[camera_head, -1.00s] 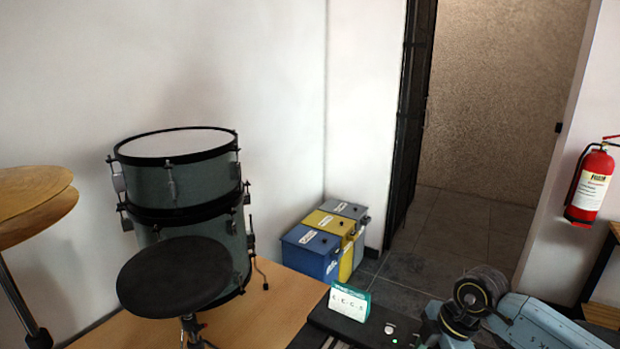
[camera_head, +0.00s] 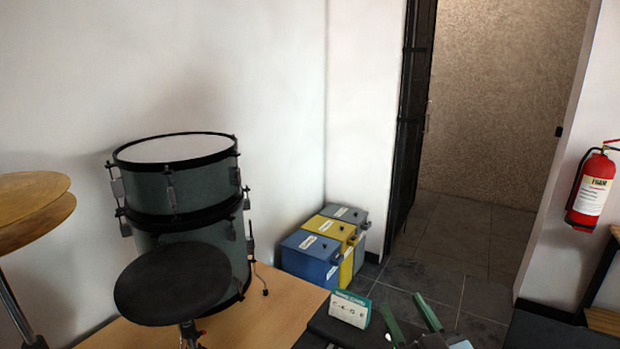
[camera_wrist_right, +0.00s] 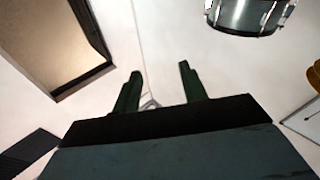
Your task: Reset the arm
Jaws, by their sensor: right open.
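My right gripper (camera_head: 408,316) shows at the bottom of the head view, right of the small white and green box. Its two dark green fingers point up and stand apart with nothing between them. In the right wrist view, the same gripper (camera_wrist_right: 158,88) is open and empty against a pale background. My left gripper is in neither view.
A small white and green box (camera_head: 349,309) stands on a dark surface. Drums (camera_head: 180,185), a black stool (camera_head: 173,284) and cymbals (camera_head: 30,205) are at left. Blue, yellow and grey bins (camera_head: 312,255) stand by the wall. A fire extinguisher (camera_head: 593,188) hangs at right.

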